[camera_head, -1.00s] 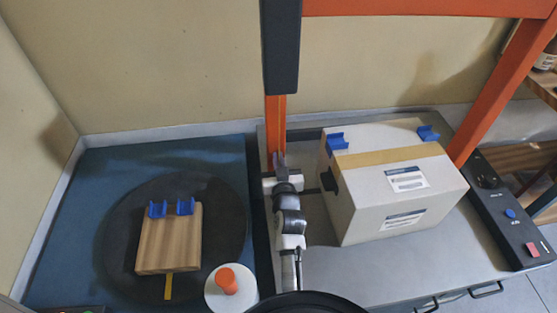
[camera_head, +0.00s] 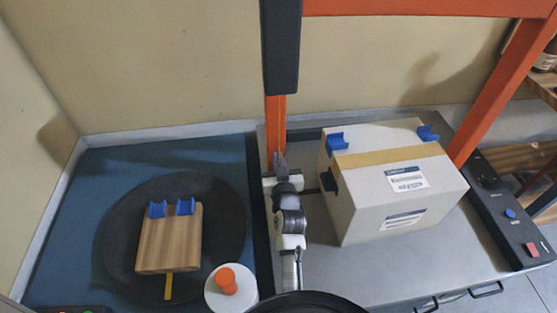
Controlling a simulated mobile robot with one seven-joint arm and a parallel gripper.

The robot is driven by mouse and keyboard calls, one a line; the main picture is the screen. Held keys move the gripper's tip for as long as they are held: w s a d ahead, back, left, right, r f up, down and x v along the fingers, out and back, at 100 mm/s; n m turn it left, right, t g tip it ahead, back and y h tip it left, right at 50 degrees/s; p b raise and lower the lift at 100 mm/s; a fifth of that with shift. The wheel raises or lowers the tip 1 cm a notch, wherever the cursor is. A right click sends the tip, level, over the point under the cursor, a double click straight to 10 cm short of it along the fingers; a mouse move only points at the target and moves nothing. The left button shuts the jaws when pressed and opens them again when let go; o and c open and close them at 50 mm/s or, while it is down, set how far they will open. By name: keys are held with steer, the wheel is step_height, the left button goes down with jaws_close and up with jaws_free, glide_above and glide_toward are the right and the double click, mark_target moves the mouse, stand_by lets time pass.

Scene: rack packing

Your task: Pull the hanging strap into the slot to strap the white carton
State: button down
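The white carton (camera_head: 362,211) sits on the grey metal table at the right, with a tan tape band (camera_head: 390,154) across its top and printed labels. Two blue corner pieces, one at the left (camera_head: 337,142) and one at the right (camera_head: 428,133), sit on its far top edge. A small black piece (camera_head: 329,182) is at its left face. My gripper (camera_head: 280,160) is left of the carton, in front of the orange left post. Its fingers are too small to tell whether they are open or hold anything. I cannot make out the hanging strap or the slot clearly.
An orange frame (camera_head: 430,7) arches over the table, with a dark housing (camera_head: 281,45) on its left post. A control panel (camera_head: 510,222) lies at the right. A wooden block (camera_head: 168,245) with blue pieces stands on a dark disc (camera_head: 121,232) at the left, near a white-and-orange round object (camera_head: 229,284).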

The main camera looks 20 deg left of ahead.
step_height(320, 180, down, 4)
steer(key=b, duration=0.4)
steer(key=shift+f+b, duration=0.25)
steer(key=shift+b, duration=0.15)
steer(key=c, duration=1.6)
jaws_free()
steer(key=shift+s+f, duration=0.1)
steer(key=shift+s, duration=0.05)
